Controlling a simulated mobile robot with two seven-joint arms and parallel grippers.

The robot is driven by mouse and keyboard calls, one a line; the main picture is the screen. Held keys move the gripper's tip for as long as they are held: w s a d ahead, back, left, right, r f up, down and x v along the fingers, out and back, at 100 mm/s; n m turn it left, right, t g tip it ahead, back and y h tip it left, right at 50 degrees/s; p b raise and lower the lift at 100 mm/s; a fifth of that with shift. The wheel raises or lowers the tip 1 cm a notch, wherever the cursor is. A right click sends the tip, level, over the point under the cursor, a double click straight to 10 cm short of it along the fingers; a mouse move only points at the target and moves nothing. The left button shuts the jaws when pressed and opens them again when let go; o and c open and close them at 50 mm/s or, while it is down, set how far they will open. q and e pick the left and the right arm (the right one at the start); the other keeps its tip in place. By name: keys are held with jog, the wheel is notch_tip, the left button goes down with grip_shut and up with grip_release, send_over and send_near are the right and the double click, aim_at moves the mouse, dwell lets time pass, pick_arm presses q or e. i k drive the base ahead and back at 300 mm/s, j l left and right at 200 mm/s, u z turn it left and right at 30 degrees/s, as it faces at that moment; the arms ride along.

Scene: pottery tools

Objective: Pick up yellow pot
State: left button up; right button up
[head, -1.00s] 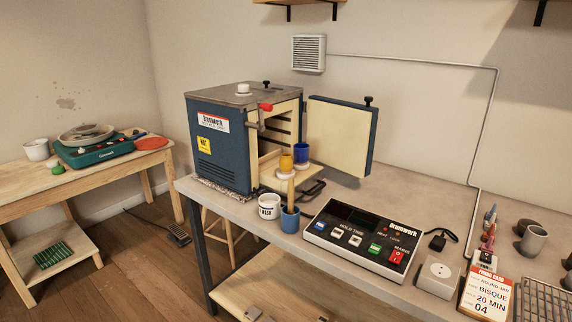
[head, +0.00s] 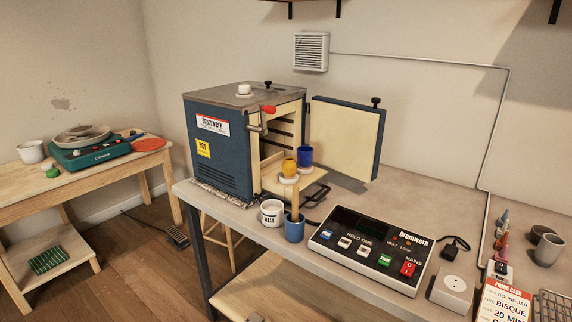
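The yellow pot (head: 289,167) is small and stands upright at the front of the open kiln, on a pale round support on the kiln's pulled-out shelf (head: 273,181). A blue pot (head: 305,156) stands just right of and behind it. Neither of my grippers shows in the head view.
The blue kiln (head: 217,149) has its door (head: 346,138) swung open to the right. A white cup (head: 271,212) and a control box (head: 368,249) stand in front. The workbench (head: 424,205) behind the control box is mostly clear. A wooden table (head: 88,180) stands left.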

aim_at(288, 166)
jog(key=i+j+z, duration=0.15)
jog(key=i+j, duration=0.15)
jog(key=i, duration=0.2)
jog(key=i+j+z, duration=0.2)
jog(key=i+j, duration=0.2)
jog(key=i, duration=0.1)
